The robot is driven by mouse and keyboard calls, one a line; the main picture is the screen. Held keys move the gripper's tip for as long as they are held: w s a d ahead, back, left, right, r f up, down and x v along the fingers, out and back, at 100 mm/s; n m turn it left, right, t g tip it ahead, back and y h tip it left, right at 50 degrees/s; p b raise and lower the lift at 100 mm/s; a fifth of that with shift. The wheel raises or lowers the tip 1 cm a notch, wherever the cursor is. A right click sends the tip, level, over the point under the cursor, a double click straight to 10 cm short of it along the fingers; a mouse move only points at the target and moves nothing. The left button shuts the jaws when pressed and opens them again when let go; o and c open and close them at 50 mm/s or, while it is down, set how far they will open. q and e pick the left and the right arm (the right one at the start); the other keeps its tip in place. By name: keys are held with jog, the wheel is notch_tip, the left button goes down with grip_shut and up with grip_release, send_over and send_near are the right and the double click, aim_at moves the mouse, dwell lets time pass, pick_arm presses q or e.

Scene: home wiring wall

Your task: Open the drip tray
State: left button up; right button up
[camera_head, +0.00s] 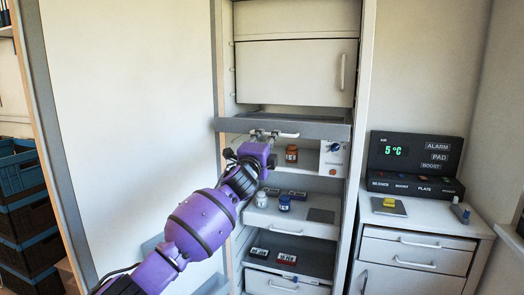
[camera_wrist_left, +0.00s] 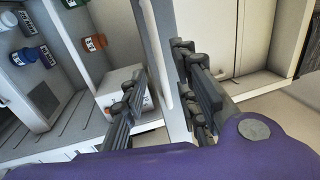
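The drip tray (camera_head: 230,125) is the wide grey drawer below the white cabinet door. Its front overlaps the left cabinet post, and a dark strip shows behind its top edge. Its pale bar handle (camera_head: 289,135) runs along the front. My left gripper (camera_head: 264,133) is at the left part of this handle, hiding some of it. In the left wrist view my left gripper (camera_wrist_left: 160,68) has its two fingers apart, with the pale handle bar (camera_wrist_left: 172,95) between them. I cannot tell whether either finger touches it. My right gripper is not in view.
Below the tray, shelves hold an orange-brown bottle (camera_head: 291,153), a white box (camera_head: 332,158) and a blue bottle (camera_head: 285,202). A control panel (camera_head: 416,160) stands on the right counter. The white door (camera_head: 296,72) above is shut. Blue crates (camera_head: 22,170) stand far left.

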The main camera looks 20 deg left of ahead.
pick_arm(q)
jog(key=s+f, duration=0.1)
jog(key=s, duration=0.5)
jog(key=shift+s, duration=0.25)
jog(key=shift+f, duration=0.1)
